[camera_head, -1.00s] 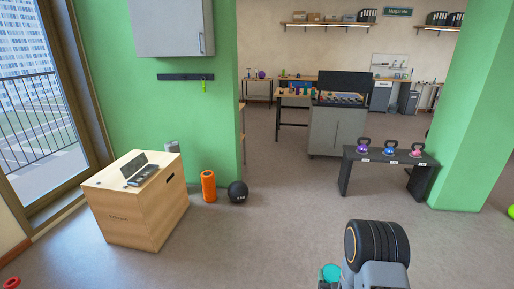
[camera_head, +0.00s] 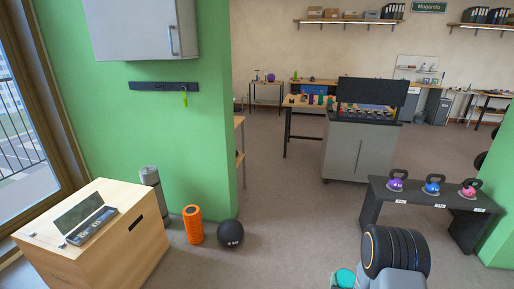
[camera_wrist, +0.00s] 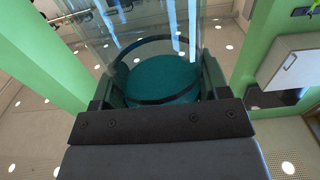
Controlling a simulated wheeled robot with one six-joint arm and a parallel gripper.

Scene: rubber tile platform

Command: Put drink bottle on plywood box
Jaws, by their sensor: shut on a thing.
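The plywood box (camera_head: 100,259) stands at the lower left in the head view, by the window and green wall. On its top lie a dark flat case with a screen-like lid (camera_head: 84,220) and small items. My gripper (camera_wrist: 152,92) is shut on the drink bottle (camera_wrist: 158,78), a clear bottle with a teal part and a dark ring, which fills the middle of the wrist view. In the head view only a teal piece of the bottle (camera_head: 345,278) shows beside my arm at the bottom. The gripper is well to the right of the box and apart from it.
An orange foam roller (camera_head: 193,225), a black ball (camera_head: 230,233) and a grey cylinder (camera_head: 152,187) stand right of the box by the wall. A dark bench with kettlebells (camera_head: 425,197) is at right. Open floor (camera_head: 270,270) lies between the box and my arm.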

